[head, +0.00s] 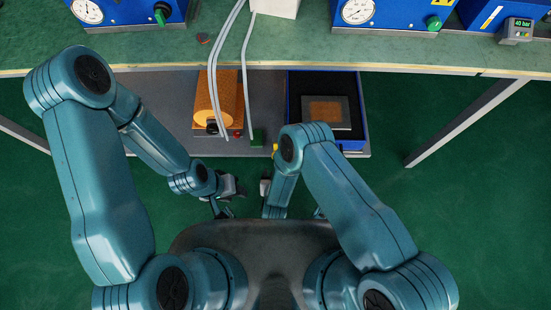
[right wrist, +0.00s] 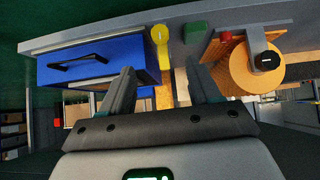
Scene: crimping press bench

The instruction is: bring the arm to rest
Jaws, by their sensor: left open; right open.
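My left gripper (head: 229,188) is open with nothing seen between its fingers, in the head view, low in front of the bench and its lower shelf. My left arm is folded in from the left. My right gripper (right wrist: 162,82) shows in the right wrist view, its two fingers apart and the gap empty, facing the shelf. In the head view my right arm is bent at the elbow, and its forearm largely hides the right gripper. Neither gripper is seen touching anything.
The green bench top (head: 300,50) carries blue machines with gauges (head: 357,10). Below it, the shelf holds an orange roll (head: 205,113) and a blue open box (head: 293,100); hoses (head: 246,75) hang down. A bench leg (head: 465,120) slants at right. Green floor (head: 420,200) lies clear at right.

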